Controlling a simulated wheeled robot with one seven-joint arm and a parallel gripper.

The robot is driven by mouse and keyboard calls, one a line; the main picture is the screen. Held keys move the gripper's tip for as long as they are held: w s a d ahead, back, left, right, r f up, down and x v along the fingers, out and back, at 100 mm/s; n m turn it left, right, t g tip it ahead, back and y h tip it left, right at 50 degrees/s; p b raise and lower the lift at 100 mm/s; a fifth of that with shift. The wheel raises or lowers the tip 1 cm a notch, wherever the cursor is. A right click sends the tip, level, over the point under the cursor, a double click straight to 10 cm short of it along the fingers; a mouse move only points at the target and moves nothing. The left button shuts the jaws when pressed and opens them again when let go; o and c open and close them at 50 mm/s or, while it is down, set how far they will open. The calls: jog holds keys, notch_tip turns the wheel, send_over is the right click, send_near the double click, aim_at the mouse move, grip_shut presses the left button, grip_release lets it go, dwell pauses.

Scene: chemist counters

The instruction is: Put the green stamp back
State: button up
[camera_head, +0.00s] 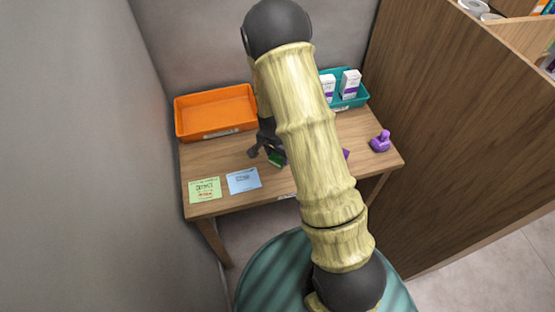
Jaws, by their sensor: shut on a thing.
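The green stamp (275,160) shows as a small dark green block just left of my arm, over the middle of the wooden table. My gripper (266,151) is dark and partly hidden behind my pale arm; it is shut on the green stamp. I cannot tell whether the stamp touches the table top. A purple stamp (381,141) stands upright near the right end of the table. A bit of another purple thing (346,155) shows at my arm's right edge, mostly hidden.
An orange tray (215,133) stands empty at the back left. A teal tray (362,97) with white boxes (350,84) stands at the back right. A green printed card (204,189) and a blue card (243,181) lie front left. A wooden partition (450,130) rises on the right.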

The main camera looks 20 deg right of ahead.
aim_at(277, 161)
jog(key=shift+f, duration=1.7)
jog(key=shift+f, duration=0.2)
jog(key=o, duration=0.8)
jog(key=shift+r, duration=0.1)
jog(key=r, duration=0.3)
jog(key=r+b, duration=0.1)
jog(key=r, duration=0.3)
jog(key=a+r, duration=0.1)
jog(key=r, duration=0.3)
jog(key=shift+s, duration=0.4)
jog(key=shift+r, duration=0.6)
